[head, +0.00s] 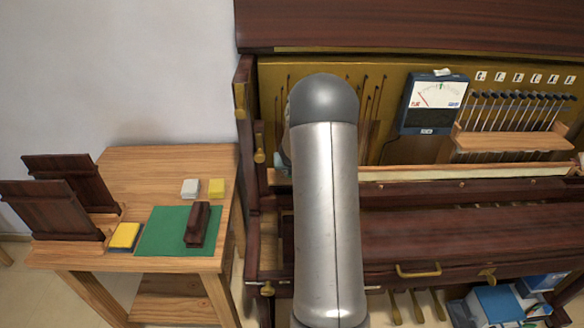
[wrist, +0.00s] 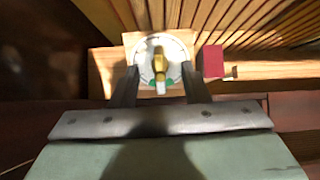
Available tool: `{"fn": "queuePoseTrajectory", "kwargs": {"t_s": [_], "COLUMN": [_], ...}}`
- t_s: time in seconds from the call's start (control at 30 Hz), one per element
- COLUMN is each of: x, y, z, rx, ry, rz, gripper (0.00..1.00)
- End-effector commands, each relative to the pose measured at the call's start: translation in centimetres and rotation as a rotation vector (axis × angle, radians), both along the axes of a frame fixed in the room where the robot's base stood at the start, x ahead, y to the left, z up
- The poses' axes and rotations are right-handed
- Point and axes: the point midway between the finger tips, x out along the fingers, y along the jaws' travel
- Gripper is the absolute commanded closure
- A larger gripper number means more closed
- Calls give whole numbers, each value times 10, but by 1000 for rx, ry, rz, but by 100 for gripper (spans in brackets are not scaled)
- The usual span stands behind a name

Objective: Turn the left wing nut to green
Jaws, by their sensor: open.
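In the wrist view a brass wing nut (wrist: 158,62) stands upright in the picture on a round white dial (wrist: 143,55). Its lower end has a pale tip. Green patches show at the dial's lower edge, left and right of that tip. The dial is on a light wooden block. My gripper (wrist: 160,68) is open, with one finger on each side of the wing nut; I see no clear contact. In the head view my arm hides the gripper and this wing nut.
A red block (wrist: 211,62) is right of the dial, with wooden slats behind. In the head view a meter (head: 432,103) hangs on the piano (head: 430,240), right of my arm. A wooden side table (head: 165,165) stands at left, holding a green mat and small blocks.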

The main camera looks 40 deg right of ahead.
Motion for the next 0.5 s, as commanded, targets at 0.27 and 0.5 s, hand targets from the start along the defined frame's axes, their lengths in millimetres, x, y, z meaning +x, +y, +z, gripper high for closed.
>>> {"fn": "queuePoseTrajectory", "kwargs": {"t_s": [0.27,0.5], "x": [-9,-16], "y": [6,12], "z": [14,26], "rx": [-1,-1], "ry": [0,-1], "rz": [1,0], "gripper": [58,58]}}
